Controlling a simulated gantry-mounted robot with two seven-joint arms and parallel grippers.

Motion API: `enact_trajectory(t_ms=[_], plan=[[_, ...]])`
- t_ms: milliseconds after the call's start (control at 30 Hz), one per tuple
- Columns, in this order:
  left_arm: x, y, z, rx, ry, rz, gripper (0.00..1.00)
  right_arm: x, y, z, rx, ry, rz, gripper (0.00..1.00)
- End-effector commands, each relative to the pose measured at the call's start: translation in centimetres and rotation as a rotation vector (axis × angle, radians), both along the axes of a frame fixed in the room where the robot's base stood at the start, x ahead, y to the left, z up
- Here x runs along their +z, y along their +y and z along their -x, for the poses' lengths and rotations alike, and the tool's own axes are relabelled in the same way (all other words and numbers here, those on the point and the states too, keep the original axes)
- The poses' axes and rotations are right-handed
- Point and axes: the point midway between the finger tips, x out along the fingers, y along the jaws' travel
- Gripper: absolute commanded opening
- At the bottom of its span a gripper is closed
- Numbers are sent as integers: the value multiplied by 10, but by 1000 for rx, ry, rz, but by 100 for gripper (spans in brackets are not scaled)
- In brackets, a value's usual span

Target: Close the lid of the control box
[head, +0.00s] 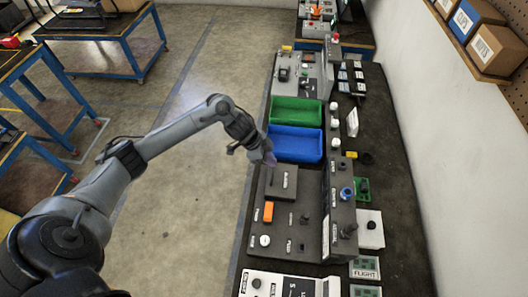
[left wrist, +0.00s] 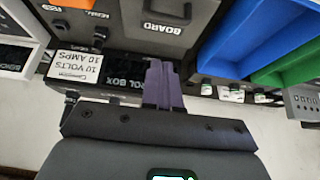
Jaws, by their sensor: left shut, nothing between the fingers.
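The grey control box (head: 310,228) stands on the dark bench in the head view, with an orange switch, knobs and an upright panel at its right. In the left wrist view the lid (left wrist: 160,42) carries the word BOARD, and the box's front label (left wrist: 128,78) is partly hidden by my fingers. My left gripper (head: 270,158) is shut and empty by the lid's far left corner; its purple fingers (left wrist: 164,72) point at the box front. Contact is unclear.
A blue bin (head: 296,133) and a green bin (head: 297,102) stand just beyond the box. Another grey panel unit (head: 302,72) is farther back. Small parts lie along the right by the wall. Open floor (head: 190,200) lies left of the bench.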

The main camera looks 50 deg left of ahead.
Motion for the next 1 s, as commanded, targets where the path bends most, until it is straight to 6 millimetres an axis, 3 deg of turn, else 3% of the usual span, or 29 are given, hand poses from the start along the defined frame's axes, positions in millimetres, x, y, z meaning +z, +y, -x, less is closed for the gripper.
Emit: enact_trajectory(t_ms=[133,400,1000], plan=[[-23,-12,-8,1,2,2,0,1,-1,0,1,0,2,43],[-52,-4,-3,2,1,0,0,3,-3,0,7,-2,11,43],[-63,-5,-4,-6,-5,6,0,-1,-1,0,3,-1,6,43]])
